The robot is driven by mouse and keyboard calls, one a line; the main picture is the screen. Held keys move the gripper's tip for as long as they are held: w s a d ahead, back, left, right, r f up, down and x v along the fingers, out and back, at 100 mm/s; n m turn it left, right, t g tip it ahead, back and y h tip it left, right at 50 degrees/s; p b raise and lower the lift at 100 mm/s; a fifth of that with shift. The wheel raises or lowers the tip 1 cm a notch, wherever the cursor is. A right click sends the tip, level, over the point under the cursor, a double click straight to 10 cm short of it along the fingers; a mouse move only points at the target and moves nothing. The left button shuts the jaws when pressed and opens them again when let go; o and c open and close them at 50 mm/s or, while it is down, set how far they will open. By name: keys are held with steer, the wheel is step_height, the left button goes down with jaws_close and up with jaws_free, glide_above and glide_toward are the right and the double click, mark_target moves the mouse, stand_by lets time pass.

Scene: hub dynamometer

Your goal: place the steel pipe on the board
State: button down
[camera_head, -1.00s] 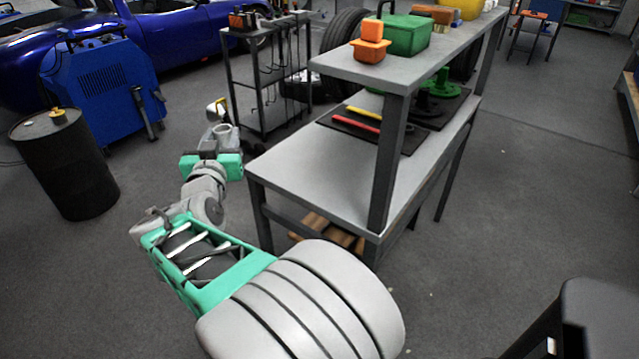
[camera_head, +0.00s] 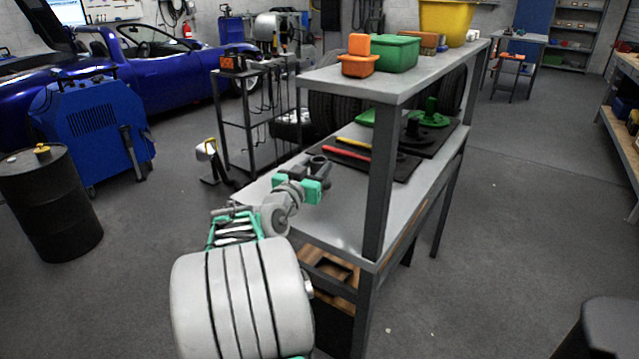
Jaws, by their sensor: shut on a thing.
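My gripper (camera_head: 308,172), with green parts at its wrist, is above the left part of the grey bench top. It is shut on a short grey tube, the steel pipe (camera_head: 318,161), which looks upright with its open end up. The fingers hide part of the pipe. A flat black board (camera_head: 405,168) lies on the bench top just right of the gripper, with a red bar and a yellow bar on it. The pipe is apart from the board, to its left.
The bench's upper shelf (camera_head: 345,85) overhangs the board and holds orange, green and yellow containers. Its grey post (camera_head: 380,185) stands at the near edge. Another dark mat with green and black parts (camera_head: 430,115) lies behind. The bench's near-left top is clear.

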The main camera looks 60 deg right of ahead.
steer(key=shift+s+d+f, duration=0.1)
steer(key=shift+d+f, duration=0.2)
steer(key=shift+d, duration=0.05)
steer(key=shift+d+f+b, duration=0.15)
steer(key=shift+f+b, duration=0.05)
steer(key=shift+f, duration=0.75)
steer(key=shift+d+f+b, duration=0.1)
steer(key=shift+f+b, duration=0.1)
steer(key=shift+f, duration=0.7)
steer(key=shift+f, duration=0.2)
steer(key=c, duration=0.8)
jaws_free()
steer(key=shift+c, duration=0.2)
